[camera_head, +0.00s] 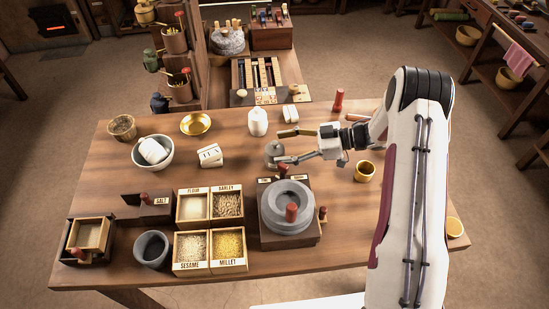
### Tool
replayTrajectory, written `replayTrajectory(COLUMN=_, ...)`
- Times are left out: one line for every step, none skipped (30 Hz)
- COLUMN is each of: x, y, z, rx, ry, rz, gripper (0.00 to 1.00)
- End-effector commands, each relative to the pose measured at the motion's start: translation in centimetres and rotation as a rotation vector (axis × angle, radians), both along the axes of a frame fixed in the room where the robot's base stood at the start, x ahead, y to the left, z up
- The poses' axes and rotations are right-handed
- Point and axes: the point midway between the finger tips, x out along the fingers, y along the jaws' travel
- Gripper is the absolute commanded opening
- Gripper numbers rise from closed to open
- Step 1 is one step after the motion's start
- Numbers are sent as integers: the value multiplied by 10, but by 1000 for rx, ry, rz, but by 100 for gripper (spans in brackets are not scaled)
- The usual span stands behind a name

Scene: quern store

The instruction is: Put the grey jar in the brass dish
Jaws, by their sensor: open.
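The grey jar (273,152) stands on the wooden table just behind the hand quern. My gripper (283,146) reaches in from the right with its fingers apart, one finger on the far side of the jar and one on its near side. The near finger hides part of the jar's lower body, and I cannot tell whether either finger touches it. The brass dish (195,124) lies to the left, towards the back of the table, and looks empty.
A white jar (258,122) stands behind the grey jar. A white block (210,155) and a grey bowl (153,152) lie on the left. The quern (288,207) and divided grain boxes (210,230) fill the front.

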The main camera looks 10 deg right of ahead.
Motion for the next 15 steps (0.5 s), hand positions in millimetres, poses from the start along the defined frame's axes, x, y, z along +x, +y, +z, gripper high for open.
replayTrajectory(x=0, y=6, z=-2, rx=0, ry=2, rz=3, gripper=62)
replayTrajectory(x=1, y=10, z=-3, rx=0, ry=2, rz=2, gripper=62)
replayTrajectory(x=2, y=14, z=-4, rx=0, ry=2, rz=2, gripper=62)
replayTrajectory(x=3, y=17, z=-5, rx=0, ry=2, rz=2, gripper=62)
replayTrajectory(x=3, y=20, z=-6, rx=-1, ry=2, rz=2, gripper=62)
replayTrajectory(x=4, y=23, z=-7, rx=-1, ry=1, rz=1, gripper=62)
replayTrajectory(x=5, y=25, z=-8, rx=-1, ry=1, rz=1, gripper=62)
replayTrajectory(x=5, y=27, z=-9, rx=0, ry=1, rz=0, gripper=62)
replayTrajectory(x=5, y=29, z=-9, rx=0, ry=1, rz=0, gripper=62)
replayTrajectory(x=6, y=30, z=-9, rx=0, ry=1, rz=0, gripper=62)
replayTrajectory(x=6, y=30, z=-10, rx=0, ry=1, rz=0, gripper=62)
replayTrajectory(x=6, y=31, z=-10, rx=0, ry=1, rz=0, gripper=62)
replayTrajectory(x=6, y=31, z=-10, rx=0, ry=1, rz=0, gripper=62)
replayTrajectory(x=6, y=31, z=-10, rx=0, ry=0, rz=0, gripper=62)
replayTrajectory(x=6, y=31, z=-10, rx=0, ry=0, rz=0, gripper=62)
